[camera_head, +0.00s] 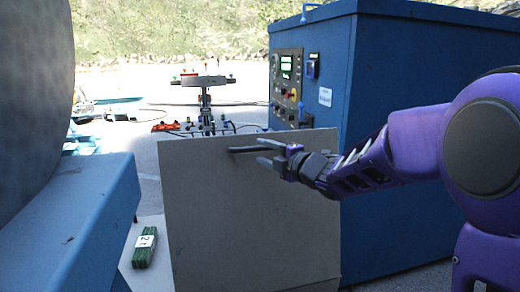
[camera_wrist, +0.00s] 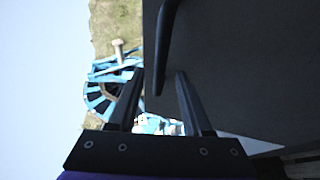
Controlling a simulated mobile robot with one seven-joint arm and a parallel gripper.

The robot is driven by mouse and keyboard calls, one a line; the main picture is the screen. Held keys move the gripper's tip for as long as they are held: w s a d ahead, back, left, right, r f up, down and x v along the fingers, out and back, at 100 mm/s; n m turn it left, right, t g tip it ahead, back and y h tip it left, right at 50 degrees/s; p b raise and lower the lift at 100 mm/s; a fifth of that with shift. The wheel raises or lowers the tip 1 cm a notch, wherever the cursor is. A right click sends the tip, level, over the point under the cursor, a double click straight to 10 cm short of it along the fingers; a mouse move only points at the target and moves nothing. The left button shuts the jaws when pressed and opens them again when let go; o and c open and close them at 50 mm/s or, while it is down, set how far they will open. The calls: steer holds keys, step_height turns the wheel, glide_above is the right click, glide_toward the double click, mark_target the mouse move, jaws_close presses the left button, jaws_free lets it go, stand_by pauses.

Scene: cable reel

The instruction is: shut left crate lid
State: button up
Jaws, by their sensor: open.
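A large flat grey panel (camera_head: 250,220), which looks like the raised crate lid, stands nearly upright in the head view. It also fills the right of the wrist view (camera_wrist: 250,70). A dark bar handle (camera_head: 240,150) is on its upper part; the handle shows in the wrist view (camera_wrist: 165,40) too. My gripper (camera_head: 262,152) is open at the handle, with its fingers on either side of it in the picture. In the wrist view my gripper (camera_wrist: 158,75) shows the handle's end between the fingertips; contact cannot be told. The crate body is hidden or unclear.
A blue cabinet with a control panel (camera_head: 288,90) stands behind, close to my arm. A blue beam (camera_head: 70,225) and large grey drum (camera_head: 30,90) are at left. A green block labelled 2 (camera_head: 144,250) lies on a pale surface. A stand (camera_head: 205,100) is behind the panel.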

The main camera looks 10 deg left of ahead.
mark_target(258, 150)
steer(key=shift+x, duration=2.1)
jaws_close()
